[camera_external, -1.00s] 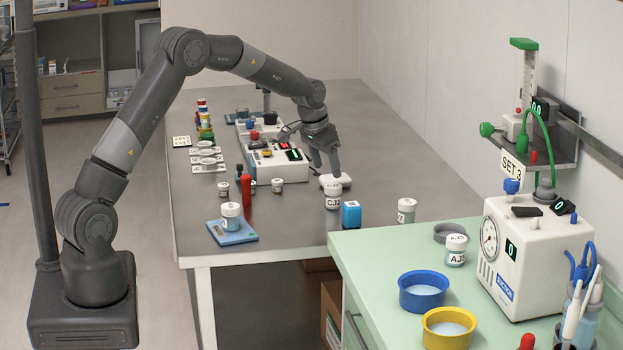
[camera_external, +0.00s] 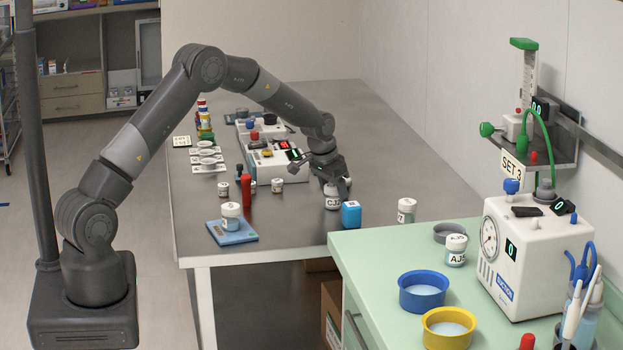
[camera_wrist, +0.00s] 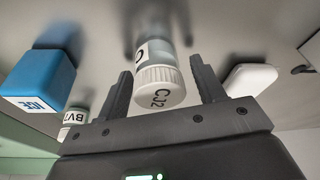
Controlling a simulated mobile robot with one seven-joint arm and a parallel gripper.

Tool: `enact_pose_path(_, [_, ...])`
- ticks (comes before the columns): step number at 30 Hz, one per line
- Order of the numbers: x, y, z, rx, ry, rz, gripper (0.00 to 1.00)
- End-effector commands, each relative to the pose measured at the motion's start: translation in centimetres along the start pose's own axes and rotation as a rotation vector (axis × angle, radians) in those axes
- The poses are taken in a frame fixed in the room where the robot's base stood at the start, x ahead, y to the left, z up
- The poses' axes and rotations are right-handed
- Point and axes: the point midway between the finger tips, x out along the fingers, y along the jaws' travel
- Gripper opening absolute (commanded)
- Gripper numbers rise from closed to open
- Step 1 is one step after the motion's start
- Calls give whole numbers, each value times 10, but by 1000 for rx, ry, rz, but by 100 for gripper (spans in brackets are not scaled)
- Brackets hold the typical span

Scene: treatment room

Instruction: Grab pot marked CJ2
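The pot marked CJ2 (camera_external: 332,203) stands upright on the grey table, a small white-lidded jar. In the wrist view its lid, lettered CJ2, (camera_wrist: 160,88) lies between my two fingers. My gripper (camera_external: 337,187) is just above and around the pot's top in the external view. It is open, and in the wrist view (camera_wrist: 159,72) a gap shows between each finger and the lid. The gripper covers part of the pot's upper side in the external view.
A blue ICE block (camera_external: 351,214) stands close to the pot's right. A white rounded object (camera_wrist: 250,78) lies near my other finger. A white-lidded pot (camera_external: 406,210) stands farther right. A white device (camera_external: 275,155) and a red bottle (camera_external: 247,190) are left.

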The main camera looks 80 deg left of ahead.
Motion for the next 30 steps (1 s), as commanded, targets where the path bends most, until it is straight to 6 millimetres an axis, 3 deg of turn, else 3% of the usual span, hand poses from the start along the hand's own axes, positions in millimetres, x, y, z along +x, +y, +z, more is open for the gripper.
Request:
enact_pose_path(15, [0,0,0,0,-1,0,20])
enact_pose_path(24, [-2,0,0,0,0,0,18])
enact_pose_path(30, [-19,0,-6,1,3,-1,18])
